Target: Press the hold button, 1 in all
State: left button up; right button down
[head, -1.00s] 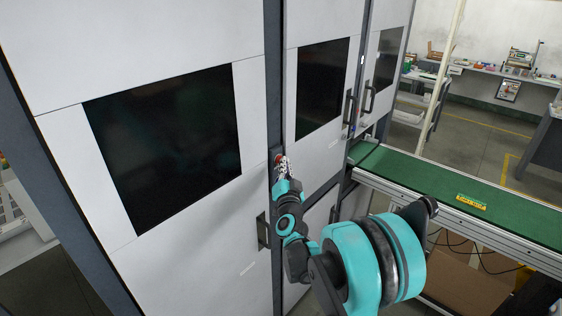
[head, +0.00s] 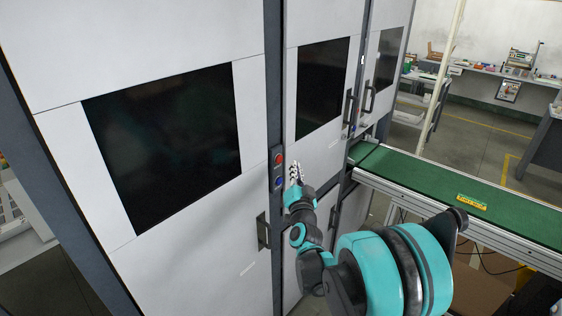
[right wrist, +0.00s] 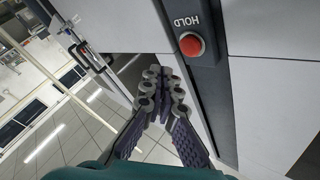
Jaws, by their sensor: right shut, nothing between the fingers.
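The hold button is a round red button (head: 278,159) on a dark vertical strip between white cabinet panels. In the right wrist view the red button (right wrist: 191,45) shows under the word HOLD, which appears upside down. My right gripper (head: 295,172) is just right of the red button in the head view, not covering it. In the right wrist view the right gripper (right wrist: 163,95) is shut and empty, its fingertips apart from the button in the picture, below and left of it. My left gripper is not in view.
A blue button (head: 278,182) sits below the red one on the same strip. A door handle (head: 262,231) sticks out lower left. A green conveyor (head: 430,180) with a yellow label runs at the right. Dark windows (head: 165,140) fill the upper panels.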

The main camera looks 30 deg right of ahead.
jog(key=shift+s+d, duration=0.25)
jog(key=shift+s, duration=0.3)
jog(key=shift+s+d, duration=0.2)
jog(key=shift+s, duration=0.35)
